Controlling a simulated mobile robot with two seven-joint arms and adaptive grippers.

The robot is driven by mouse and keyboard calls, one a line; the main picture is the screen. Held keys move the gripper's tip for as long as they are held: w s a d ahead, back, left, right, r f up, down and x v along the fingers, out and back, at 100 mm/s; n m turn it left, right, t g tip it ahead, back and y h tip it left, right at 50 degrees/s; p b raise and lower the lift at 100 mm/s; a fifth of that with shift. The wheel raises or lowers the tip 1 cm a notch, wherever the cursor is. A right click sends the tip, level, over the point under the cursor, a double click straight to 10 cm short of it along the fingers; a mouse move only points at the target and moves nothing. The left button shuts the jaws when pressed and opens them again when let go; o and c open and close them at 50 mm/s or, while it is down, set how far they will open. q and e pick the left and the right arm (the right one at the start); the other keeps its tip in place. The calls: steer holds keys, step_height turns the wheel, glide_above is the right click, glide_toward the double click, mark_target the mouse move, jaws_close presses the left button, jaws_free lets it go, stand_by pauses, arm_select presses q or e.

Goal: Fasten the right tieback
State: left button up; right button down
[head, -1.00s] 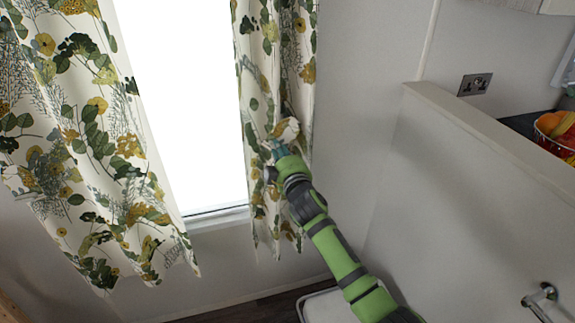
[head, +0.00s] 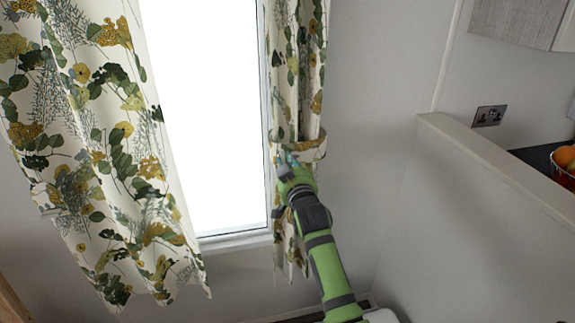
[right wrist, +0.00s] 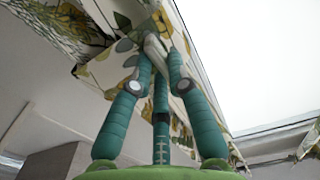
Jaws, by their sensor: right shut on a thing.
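The right curtain (head: 297,80), cream with green and yellow flowers, hangs at the window's right side, gathered narrow. The right tieback (head: 313,148), a band in the same print, passes around the front of it at mid height. My right gripper (head: 290,165) is in front of the curtain at the band's left part. In the right wrist view the teal fingers (right wrist: 157,62) come together on a pale piece of the tieback (right wrist: 153,44). The band's far side and any hook behind the curtain are hidden. My left gripper is not in view.
The left curtain (head: 95,150) hangs wide beside the bright window (head: 205,110). A partition (head: 480,200) stands to the right, with a socket (head: 489,116) and a fruit bowl (head: 565,165) beyond it. The wall right of the curtain is clear.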

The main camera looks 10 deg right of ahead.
steer(key=shift+r+m, duration=0.2)
steer(key=shift+m, duration=0.1)
stand_by(0.4)
steer(key=c, duration=1.2)
jaws_free()
steer(key=s, duration=1.2)
steer(key=shift+d, duration=0.2)
